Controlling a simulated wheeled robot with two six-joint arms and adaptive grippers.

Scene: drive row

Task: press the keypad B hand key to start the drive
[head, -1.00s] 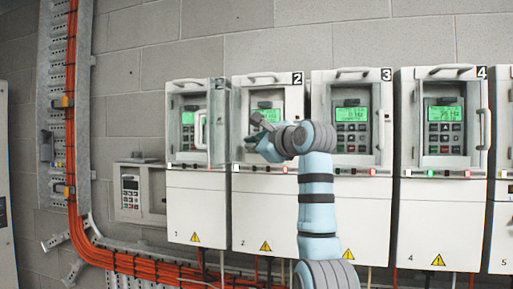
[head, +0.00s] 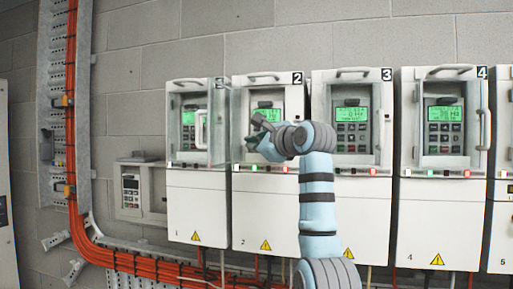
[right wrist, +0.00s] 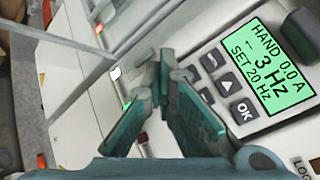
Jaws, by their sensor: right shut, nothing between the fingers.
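The keypad (right wrist: 222,80) of the drive marked 2 is large in the right wrist view. Its green display (right wrist: 270,65) reads HAND, 0.0 A, 3 Hz and SET 20 Hz. A back arrow key, an up arrow key and an OK key (right wrist: 243,109) show beside it. No letter B is readable, and I cannot make out the hand key. My right gripper (right wrist: 155,75) is shut and empty, its tips close to the keypad's edge; contact cannot be told. In the head view, the right gripper (head: 256,128) covers part of the drive 2 keypad. My left gripper is not in view.
A clear door (head: 224,130) stands open left of my gripper. Drive 3 (head: 350,205) and drive 4 (head: 440,215) stand to the right, drive 1 (head: 196,205) to the left. A small keypad box (head: 131,190) and orange cables (head: 130,262) are farther left.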

